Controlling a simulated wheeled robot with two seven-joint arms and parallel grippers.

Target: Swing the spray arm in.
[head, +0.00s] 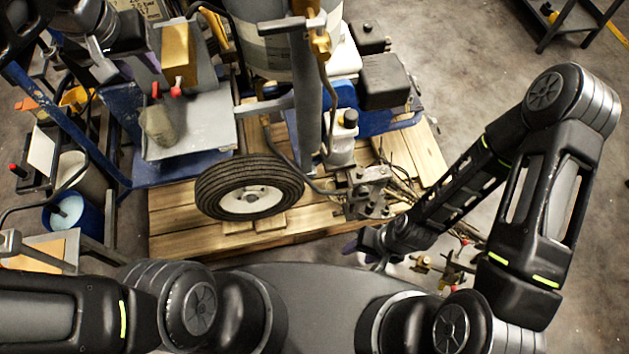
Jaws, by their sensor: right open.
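The line striper stands on a wooden pallet (180,222), with its black tyre and white-hubbed wheel (250,200) facing me. A metal bracket block (368,192) with hoses sits right of the wheel. What looks like the spray arm's end, with brass fittings (424,264), sticks out past the pallet's front right; my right forearm partly hides it. My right gripper (366,252) is open, low in front of the bracket block, apart from the fittings. What appears to be my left gripper (128,42) is dark at the upper left; its fingers are not clear.
A blue-framed cart (108,130) stands at the left beside a blue bucket (72,215). A grey upright post (306,100) and a black engine box (384,82) rise over the pallet.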

